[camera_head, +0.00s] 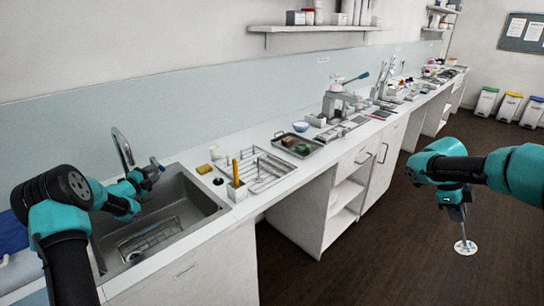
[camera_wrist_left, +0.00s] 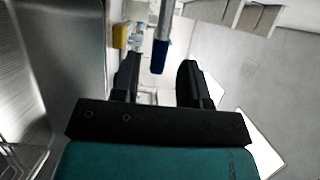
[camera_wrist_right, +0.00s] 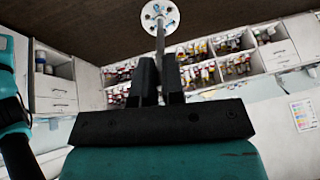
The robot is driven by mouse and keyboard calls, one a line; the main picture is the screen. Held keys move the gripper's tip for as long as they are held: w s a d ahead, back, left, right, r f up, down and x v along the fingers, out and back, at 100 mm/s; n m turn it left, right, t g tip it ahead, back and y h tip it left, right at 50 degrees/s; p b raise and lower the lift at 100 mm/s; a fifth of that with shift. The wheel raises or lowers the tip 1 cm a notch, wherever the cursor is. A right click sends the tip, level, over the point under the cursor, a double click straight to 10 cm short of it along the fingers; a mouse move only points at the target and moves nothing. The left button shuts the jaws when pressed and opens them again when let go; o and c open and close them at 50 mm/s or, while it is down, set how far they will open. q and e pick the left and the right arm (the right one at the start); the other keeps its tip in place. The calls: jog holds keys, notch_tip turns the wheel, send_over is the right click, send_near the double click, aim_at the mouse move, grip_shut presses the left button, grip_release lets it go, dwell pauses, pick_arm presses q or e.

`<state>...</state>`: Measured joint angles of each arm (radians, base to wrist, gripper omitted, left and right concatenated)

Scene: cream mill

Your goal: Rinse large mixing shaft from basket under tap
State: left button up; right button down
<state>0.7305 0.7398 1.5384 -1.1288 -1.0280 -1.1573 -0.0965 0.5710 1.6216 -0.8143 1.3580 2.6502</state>
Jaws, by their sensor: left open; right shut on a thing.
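The mixing shaft (camera_head: 464,228) is a thin metal rod with a pale round disc that has holes in it. My right gripper (camera_head: 463,196) is shut on the rod, and the disc hangs down over the floor, clear of the counter. In the right wrist view the shaft (camera_wrist_right: 160,40) runs out from between the fingers to the disc. The curved metal tap (camera_head: 122,147) stands at the back of the sink. My left gripper (camera_head: 148,176) is open beside the tap. In the left wrist view a blue-tipped lever (camera_wrist_left: 160,56) lies just beyond the open fingers (camera_wrist_left: 160,78). A wire basket (camera_head: 148,240) lies in the sink.
The grey sink (camera_head: 198,196) is set in the counter's left end. A yellow sponge (camera_head: 204,169), a holder with upright tools (camera_head: 237,190), a wire rack (camera_head: 268,175) and a dark tray (camera_head: 302,146) stand to its right. The floor (camera_head: 380,250) under my right gripper is clear.

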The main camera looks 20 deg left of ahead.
pick_arm(q)
jog(key=s, duration=0.4)
jog(key=s+a, duration=0.1)
jog(key=s, duration=0.1)
dwell(0.3)
